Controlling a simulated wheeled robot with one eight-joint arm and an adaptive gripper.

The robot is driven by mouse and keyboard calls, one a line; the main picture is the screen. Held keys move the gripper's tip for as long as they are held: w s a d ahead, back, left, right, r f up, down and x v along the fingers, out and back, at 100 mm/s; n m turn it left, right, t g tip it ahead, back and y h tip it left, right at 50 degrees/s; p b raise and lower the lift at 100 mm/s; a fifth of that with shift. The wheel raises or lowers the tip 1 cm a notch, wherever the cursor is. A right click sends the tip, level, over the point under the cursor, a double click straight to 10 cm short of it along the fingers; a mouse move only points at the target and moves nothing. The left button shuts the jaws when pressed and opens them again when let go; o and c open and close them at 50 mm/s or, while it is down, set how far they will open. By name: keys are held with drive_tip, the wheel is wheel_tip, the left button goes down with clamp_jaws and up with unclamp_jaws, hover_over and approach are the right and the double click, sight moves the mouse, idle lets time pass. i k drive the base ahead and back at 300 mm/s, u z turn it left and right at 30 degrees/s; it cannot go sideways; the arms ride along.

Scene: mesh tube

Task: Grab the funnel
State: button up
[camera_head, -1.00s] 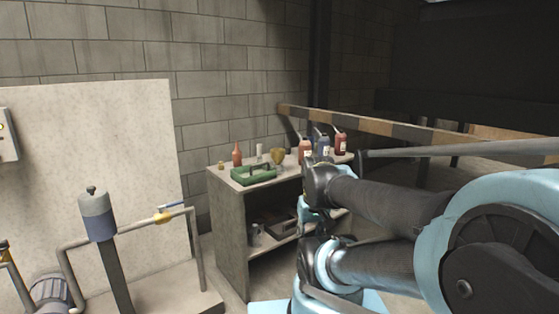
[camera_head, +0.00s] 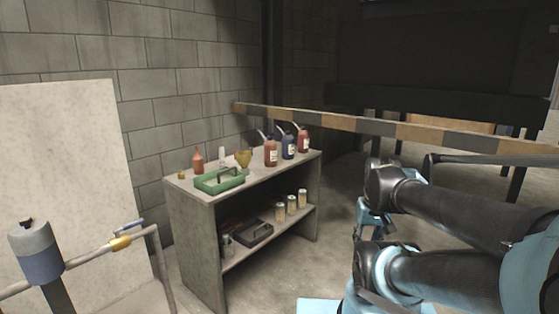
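An amber, funnel-shaped object (camera_head: 243,158) stands on top of the grey shelf unit (camera_head: 193,240), near its back edge. It looks like the funnel, with a wide upper part and a narrower base, though it is small in the picture. It stands behind and to the right of a green tray with a handle (camera_head: 219,180). My folded arm fills the right side of the view, apart from the shelf unit. I cannot make out my gripper's fingers in this view.
Red and blue bottles with spouts (camera_head: 271,152) stand right of the funnel. A red bottle (camera_head: 197,161) stands to its left. Several cans (camera_head: 291,205) and a dark tray sit on the lower shelf. Pipework (camera_head: 120,243) is at left. A striped barrier (camera_head: 345,122) runs behind.

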sight(243, 158)
drive_tip(key=z, duration=2.2)
drive_tip(key=k, duration=1)
drive_tip(key=u, duration=1.8)
drive_tip(key=i, duration=1.05)
